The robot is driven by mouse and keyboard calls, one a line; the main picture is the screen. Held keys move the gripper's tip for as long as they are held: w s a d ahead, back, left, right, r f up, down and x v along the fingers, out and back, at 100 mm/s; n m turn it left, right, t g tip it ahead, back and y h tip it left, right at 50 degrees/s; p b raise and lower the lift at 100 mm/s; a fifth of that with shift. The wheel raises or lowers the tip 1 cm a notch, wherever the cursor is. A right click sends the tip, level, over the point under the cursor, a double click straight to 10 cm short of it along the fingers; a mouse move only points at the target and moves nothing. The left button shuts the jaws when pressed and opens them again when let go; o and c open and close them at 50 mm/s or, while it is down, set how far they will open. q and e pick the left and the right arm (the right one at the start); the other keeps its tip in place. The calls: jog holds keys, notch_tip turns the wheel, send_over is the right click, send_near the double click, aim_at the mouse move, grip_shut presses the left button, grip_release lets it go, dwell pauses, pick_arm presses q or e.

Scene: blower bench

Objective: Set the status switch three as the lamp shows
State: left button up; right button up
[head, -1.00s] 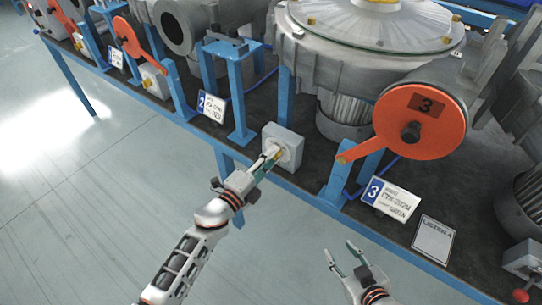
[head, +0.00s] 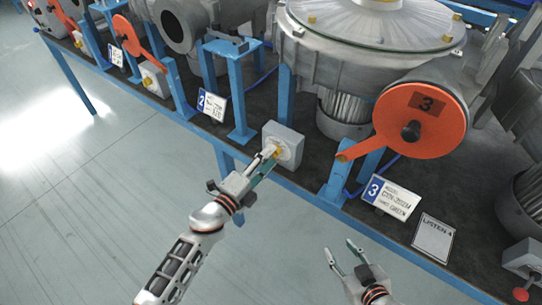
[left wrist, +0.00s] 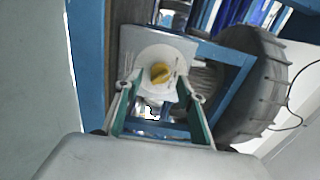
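The switch is a pale grey box (head: 290,139) with a round white dial and a yellow knob (head: 278,153), on the bench's front edge left of plate three (head: 390,198). My left gripper (head: 266,161) is just in front of the knob. In the left wrist view, its two green-lined fingers (left wrist: 158,84) are apart and the yellow knob (left wrist: 160,73) shows between and beyond them, looking slightly tilted. Contact cannot be told. My right gripper (head: 341,249) is open and empty, below the bench edge. I cannot make out a lit lamp.
The orange lever disc (head: 421,119) marked 3 stands right of the switch, beside the large grey blower (head: 365,55). A white card (head: 433,238) and a red button (head: 520,294) are at the right. The floor at left is free.

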pick_arm(q)
jog(key=v, duration=1)
jog(key=shift+s, duration=0.15)
jog(key=shift+a, duration=0.15)
jog(key=s+a+f+n+g+y, duration=0.3)
jog(key=s+a+f+n+y, duration=0.4)
jog(key=s+a+f+n, duration=0.6)
jog(key=s+f+n, duration=0.1)
jog(key=n, duration=0.6)
jog(key=shift+f+n+g+y, duration=0.2)
jog(key=shift+n+g+y, duration=0.1)
jog(key=shift+g+y, duration=0.1)
jog(key=shift+a, duration=0.1)
jog(key=c, duration=0.3)
jog(key=shift+a, duration=0.1)
